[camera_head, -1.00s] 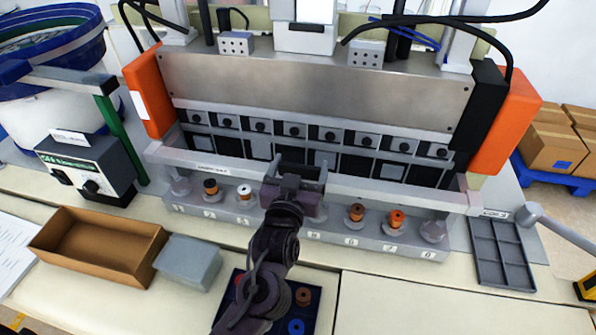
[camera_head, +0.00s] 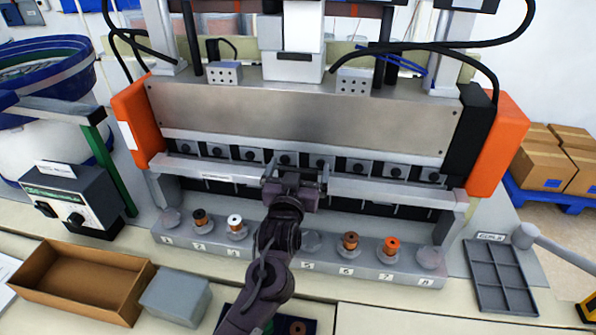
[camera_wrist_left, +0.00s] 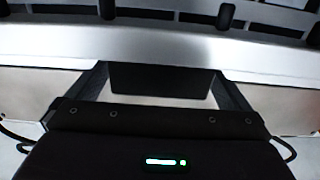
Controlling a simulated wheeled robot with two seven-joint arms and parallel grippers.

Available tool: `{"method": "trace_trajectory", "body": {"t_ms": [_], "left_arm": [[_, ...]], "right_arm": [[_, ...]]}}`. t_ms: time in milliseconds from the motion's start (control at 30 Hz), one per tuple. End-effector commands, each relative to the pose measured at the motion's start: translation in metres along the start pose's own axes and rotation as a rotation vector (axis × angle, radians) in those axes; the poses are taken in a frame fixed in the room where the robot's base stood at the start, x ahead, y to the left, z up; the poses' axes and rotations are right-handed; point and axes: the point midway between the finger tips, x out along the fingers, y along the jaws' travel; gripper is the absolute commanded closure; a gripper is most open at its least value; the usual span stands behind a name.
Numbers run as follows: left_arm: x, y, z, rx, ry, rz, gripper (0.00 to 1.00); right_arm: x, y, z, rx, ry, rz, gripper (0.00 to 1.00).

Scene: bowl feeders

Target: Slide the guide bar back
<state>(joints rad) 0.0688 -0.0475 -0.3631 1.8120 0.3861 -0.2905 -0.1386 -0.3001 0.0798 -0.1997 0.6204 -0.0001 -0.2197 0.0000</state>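The guide bar (camera_head: 385,188) is a long silver bar running left to right in front of the row of nozzle blocks. It also shows across the left wrist view (camera_wrist_left: 250,58). My left gripper (camera_head: 296,180) is at the middle of the bar. The gripper hides part of the bar in the head view. My right gripper is not in view.
A numbered grey rail (camera_head: 215,247) with several spools lies in front of the bar, partly behind my left arm. A brown box (camera_head: 80,282) and a grey block (camera_head: 175,296) stand at front left. A grey divided tray (camera_head: 500,275) lies at right. Orange end covers (camera_head: 497,143) flank the machine.

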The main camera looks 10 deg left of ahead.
Motion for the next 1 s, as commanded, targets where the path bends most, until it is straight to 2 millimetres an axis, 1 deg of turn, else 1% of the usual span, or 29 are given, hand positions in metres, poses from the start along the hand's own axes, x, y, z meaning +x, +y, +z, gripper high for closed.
{"method": "trace_trajectory", "body": {"t_ms": [167,267,500,600,700,800,1000], "left_arm": [[-0.002,0.000,0.002,0.000,-0.002,0.000,0.00],[-0.011,0.000,0.004,-0.001,-0.002,0.000,0.00],[-0.050,0.000,0.005,-0.001,-0.002,0.001,0.00],[-0.064,0.001,0.005,0.000,-0.003,0.001,0.00],[-0.072,0.000,0.003,0.000,-0.003,0.001,0.00],[-0.076,0.000,0.002,0.000,-0.003,0.001,0.00],[-0.076,0.000,0.001,0.001,-0.003,0.001,0.00]], "right_arm": [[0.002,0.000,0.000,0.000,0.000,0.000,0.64],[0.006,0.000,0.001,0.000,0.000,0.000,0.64],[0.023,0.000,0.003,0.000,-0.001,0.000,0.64],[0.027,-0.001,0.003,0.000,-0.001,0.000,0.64],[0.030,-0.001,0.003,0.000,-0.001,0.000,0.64],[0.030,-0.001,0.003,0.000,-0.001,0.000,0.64],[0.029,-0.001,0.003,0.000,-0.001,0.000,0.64]]}}
